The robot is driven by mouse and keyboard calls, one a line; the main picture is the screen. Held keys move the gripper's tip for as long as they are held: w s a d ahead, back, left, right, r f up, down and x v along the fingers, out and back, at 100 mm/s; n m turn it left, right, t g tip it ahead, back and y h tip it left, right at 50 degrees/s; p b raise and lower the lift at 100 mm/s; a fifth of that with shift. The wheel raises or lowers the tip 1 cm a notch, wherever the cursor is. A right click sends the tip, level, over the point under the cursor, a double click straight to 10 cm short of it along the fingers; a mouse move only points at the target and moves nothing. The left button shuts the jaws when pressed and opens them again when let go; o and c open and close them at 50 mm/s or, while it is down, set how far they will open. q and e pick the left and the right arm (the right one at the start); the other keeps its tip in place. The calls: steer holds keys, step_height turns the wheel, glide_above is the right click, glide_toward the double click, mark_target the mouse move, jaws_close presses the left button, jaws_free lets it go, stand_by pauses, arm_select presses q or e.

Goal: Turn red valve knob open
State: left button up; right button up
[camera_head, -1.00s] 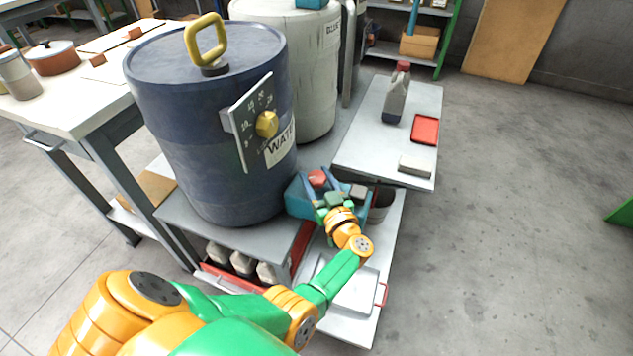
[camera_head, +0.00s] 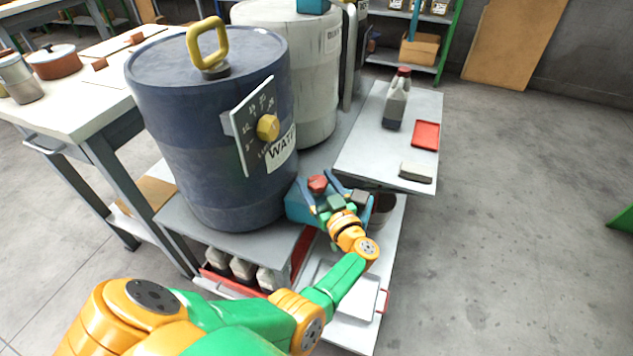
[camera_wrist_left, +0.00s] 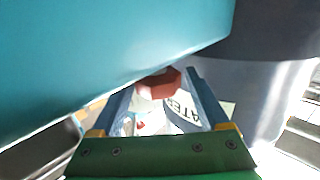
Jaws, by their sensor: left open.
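The red valve knob (camera_head: 317,183) sits on a teal box (camera_head: 296,204) at the right foot of the dark blue drum. My left gripper (camera_head: 321,184) is open, with one blue finger on each side of the knob in the head view. In the left wrist view the red knob (camera_wrist_left: 158,84) shows between and just beyond the fingertips of my left gripper (camera_wrist_left: 160,82). Whether a finger touches the knob I cannot tell. The gripper hides part of the box. My right gripper is not in view.
The blue drum (camera_head: 215,130), with a yellow dial (camera_head: 268,127), stands close on the left. A grey shelf top (camera_head: 365,150) at the right holds a jug (camera_head: 397,100), a red tray (camera_head: 426,135) and a pale block (camera_head: 416,172). Open floor lies farther right.

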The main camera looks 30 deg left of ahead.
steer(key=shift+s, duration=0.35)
